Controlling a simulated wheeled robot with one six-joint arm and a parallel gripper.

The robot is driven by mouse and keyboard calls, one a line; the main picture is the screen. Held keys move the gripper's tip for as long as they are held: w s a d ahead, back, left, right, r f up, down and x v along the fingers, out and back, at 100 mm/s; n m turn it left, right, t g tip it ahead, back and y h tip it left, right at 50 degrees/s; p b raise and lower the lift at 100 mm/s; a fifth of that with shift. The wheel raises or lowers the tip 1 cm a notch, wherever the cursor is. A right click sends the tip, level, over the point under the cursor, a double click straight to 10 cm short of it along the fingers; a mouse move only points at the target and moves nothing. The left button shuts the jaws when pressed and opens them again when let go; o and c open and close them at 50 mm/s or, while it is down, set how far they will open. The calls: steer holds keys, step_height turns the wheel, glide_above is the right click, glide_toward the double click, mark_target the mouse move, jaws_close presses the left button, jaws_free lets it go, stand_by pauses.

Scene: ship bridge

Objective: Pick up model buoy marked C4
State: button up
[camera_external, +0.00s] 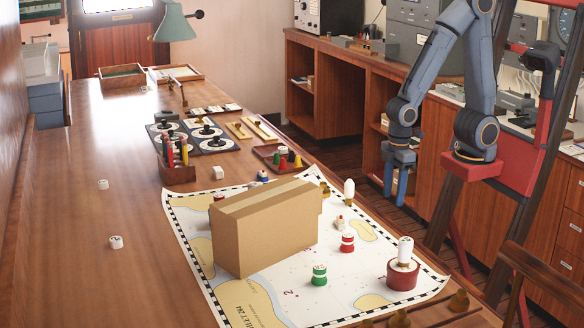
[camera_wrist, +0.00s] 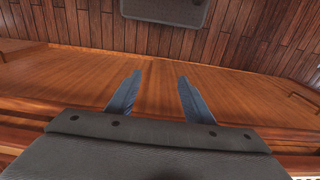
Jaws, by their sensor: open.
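My gripper (camera_external: 396,192) hangs at the right, pointing down beside the chart table and in front of the wooden cabinets. Its two blue fingers are apart with nothing between them, as the wrist view also shows (camera_wrist: 160,82). On the chart, a green-and-white buoy (camera_external: 319,275) and a red-and-white buoy (camera_external: 347,242) stand in front of the cardboard box. A blue-and-white piece (camera_external: 263,176) stands behind the box, and a red piece (camera_external: 219,197) is partly hidden by it. I cannot read C4 on any of them.
The tall cardboard box (camera_external: 265,228) stands on the chart (camera_external: 200,270) and blocks part of it. A red pot with a white top (camera_external: 402,278) and a white tower (camera_external: 349,191) stand on the right side. Small white pieces (camera_external: 116,242) (camera_external: 103,184) lie on clear table at left.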

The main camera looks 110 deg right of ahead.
steer(key=w+a+r+m+t+p, duration=0.1)
steer(key=w+a+r+t, duration=0.15)
steer(key=w+r, duration=0.5)
steer(key=w+a+r+t+p, duration=0.15)
steer(key=w+a+r, duration=0.3)
steer(key=w, duration=0.55)
steer(key=w+a+r+m+t+y, duration=0.1)
steer(key=w+a+r+t+y, duration=0.15)
steer(key=w+a+r, duration=0.7)
steer(key=w+a+r+t+y, duration=0.1)
steer(key=w+a+r+t, duration=0.2)
steer(key=w+a+r, duration=0.7)
steer(key=n+g+h+b, duration=0.1)
steer(key=n+g+b, duration=0.1)
steer(key=n+g, duration=0.35)
glide_above(320, 267)
steer(key=s+d, duration=0.1)
steer(key=s, duration=0.2)
step_height(320, 267, down, 19)
steer(key=n+t, duration=0.1)
steer(key=shift+p+x, duration=1.15)
steer(key=shift+x, duration=2.3)
steer(key=shift+d, duration=0.15)
steer(key=c, duration=1.1)
